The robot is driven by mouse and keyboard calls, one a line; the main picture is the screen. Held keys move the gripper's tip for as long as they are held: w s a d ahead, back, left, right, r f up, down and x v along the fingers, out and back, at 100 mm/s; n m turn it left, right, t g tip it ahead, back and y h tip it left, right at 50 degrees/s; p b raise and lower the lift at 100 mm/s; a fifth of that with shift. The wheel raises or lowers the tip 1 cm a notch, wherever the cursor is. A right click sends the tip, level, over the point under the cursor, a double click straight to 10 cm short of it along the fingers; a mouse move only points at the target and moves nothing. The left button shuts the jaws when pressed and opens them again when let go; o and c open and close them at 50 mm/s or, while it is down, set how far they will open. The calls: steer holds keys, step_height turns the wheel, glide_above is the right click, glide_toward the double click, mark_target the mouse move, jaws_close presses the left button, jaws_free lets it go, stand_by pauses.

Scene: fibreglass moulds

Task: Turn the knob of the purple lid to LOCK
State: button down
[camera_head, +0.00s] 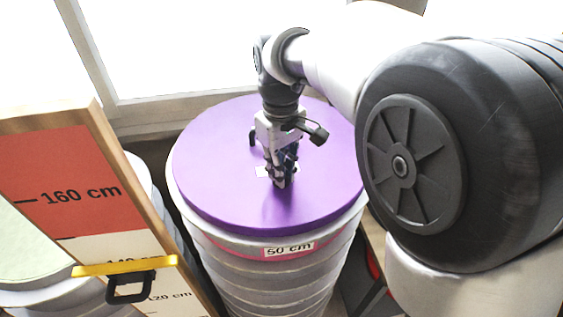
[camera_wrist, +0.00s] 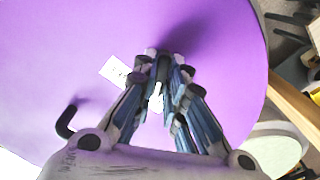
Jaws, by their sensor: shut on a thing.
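The purple lid (camera_head: 210,165) lies flat on top of a tall grey ribbed mould (camera_head: 270,285) with a "50 cm" label (camera_head: 289,249). In the wrist view the lid (camera_wrist: 60,55) fills most of the picture. My gripper (camera_head: 279,182) points down at the middle of the lid, and its fingers (camera_wrist: 160,88) are closed together on the knob. The knob (camera_wrist: 163,68) is small and dark, mostly hidden between the fingertips. A small white tag (camera_wrist: 114,71) lies on the lid beside the fingers; its writing is unreadable, so I cannot tell the knob's setting.
A wooden-framed height board (camera_head: 80,190) with a yellow slider (camera_head: 125,266) stands at the left, close to the mould. Other pale round moulds (camera_head: 40,240) stand behind it. A window (camera_head: 200,45) is at the back. A black hook (camera_wrist: 68,122) shows near my gripper.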

steer(key=shift+n, duration=1.1)
steer(key=c, duration=1.6)
jaws_free()
steer(key=shift+c, duration=0.2)
step_height(320, 180, up, 12)
